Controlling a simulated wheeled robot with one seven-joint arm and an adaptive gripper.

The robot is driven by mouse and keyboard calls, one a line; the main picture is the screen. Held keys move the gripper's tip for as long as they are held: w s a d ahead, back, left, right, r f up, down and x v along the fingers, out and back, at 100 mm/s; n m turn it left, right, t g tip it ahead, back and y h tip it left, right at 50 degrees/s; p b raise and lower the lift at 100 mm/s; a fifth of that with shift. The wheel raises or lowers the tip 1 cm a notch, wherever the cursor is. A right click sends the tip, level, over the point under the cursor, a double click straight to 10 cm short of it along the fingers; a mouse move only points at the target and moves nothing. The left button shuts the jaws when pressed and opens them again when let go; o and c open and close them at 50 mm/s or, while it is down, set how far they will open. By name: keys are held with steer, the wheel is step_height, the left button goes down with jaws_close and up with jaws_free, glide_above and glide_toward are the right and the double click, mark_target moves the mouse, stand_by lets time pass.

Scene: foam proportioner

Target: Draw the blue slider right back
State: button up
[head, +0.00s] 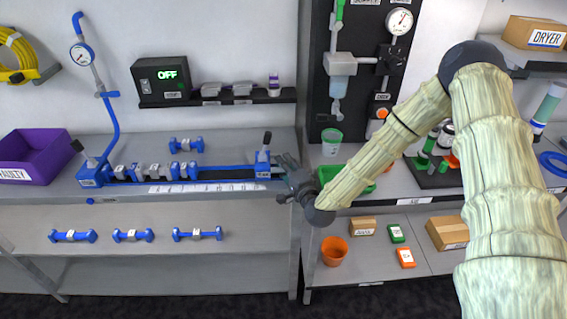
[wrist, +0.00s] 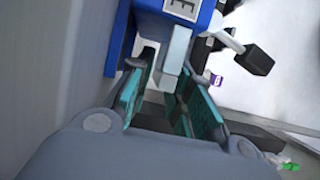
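A blue rail fixture (head: 220,172) lies on the left bench. A blue block (head: 262,160) with a black-knobbed lever stands at its right end. In the wrist view a blue block (wrist: 205,12) with a white label shows at the top, with a pale grey-blue tab (wrist: 178,50) hanging from it. I cannot tell for sure which part is the slider. My gripper (head: 284,170) is just right of the rail's right end. In the wrist view my gripper (wrist: 170,85) is open, its teal pads either side of the space below the tab. Contact cannot be told.
Several blue-and-grey fittings (head: 150,172) sit along the rail's left part. A white numbered scale (head: 208,187) runs along the front. A gauge on a blue pipe (head: 82,54) rises at the left, beside a purple bin (head: 32,157). A green tray (head: 330,174) is right of my gripper.

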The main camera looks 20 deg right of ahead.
steer(key=s+d, duration=0.2)
steer(key=s, duration=0.8)
steer(key=shift+s+d, duration=0.15)
steer(key=shift+s, duration=0.25)
steer(key=shift+c, duration=0.5)
